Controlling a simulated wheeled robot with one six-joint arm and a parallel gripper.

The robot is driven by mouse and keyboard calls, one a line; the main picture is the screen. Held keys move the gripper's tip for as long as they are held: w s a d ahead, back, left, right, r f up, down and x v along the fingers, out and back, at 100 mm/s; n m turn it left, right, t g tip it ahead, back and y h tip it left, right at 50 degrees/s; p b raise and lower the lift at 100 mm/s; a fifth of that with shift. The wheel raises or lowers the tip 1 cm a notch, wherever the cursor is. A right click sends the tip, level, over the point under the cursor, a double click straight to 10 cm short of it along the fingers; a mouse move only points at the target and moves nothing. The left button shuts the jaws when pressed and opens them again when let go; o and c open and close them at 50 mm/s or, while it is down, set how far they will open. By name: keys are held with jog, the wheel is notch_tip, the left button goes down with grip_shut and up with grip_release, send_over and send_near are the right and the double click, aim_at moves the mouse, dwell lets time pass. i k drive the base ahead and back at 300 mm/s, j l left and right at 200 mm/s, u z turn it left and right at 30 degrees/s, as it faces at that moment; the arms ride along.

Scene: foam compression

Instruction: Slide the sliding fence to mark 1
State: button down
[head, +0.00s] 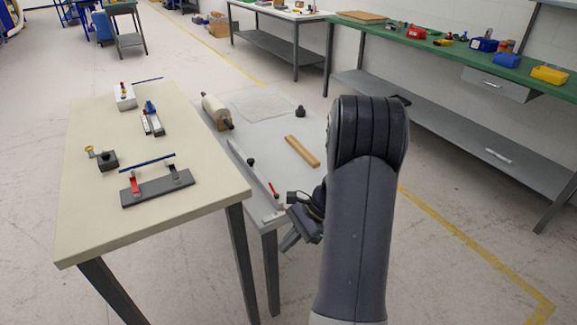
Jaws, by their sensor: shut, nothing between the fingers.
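My gripper (288,240) shows at the lower middle, beside the near edge of a low grey table; it is shut and empty, partly hidden by my own arm. A long thin grey rail (238,153) with a black knob and a red piece lies along the left side of that table, just left of my gripper. It may be the fence, but I cannot tell for sure. Another candidate is a small railed fixture (152,122) with a blue block on the cream table. No numbered mark is readable.
The grey table (262,137) holds a roller (217,110), a wooden bar (302,151) and a black weight (300,111).

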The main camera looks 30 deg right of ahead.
aim_at(251, 166)
jog(key=i+l, duration=0.55)
jog(key=l, duration=0.25)
jog(key=i+l, duration=0.3)
jog(key=l+u, duration=0.05)
jog(key=l, duration=0.05)
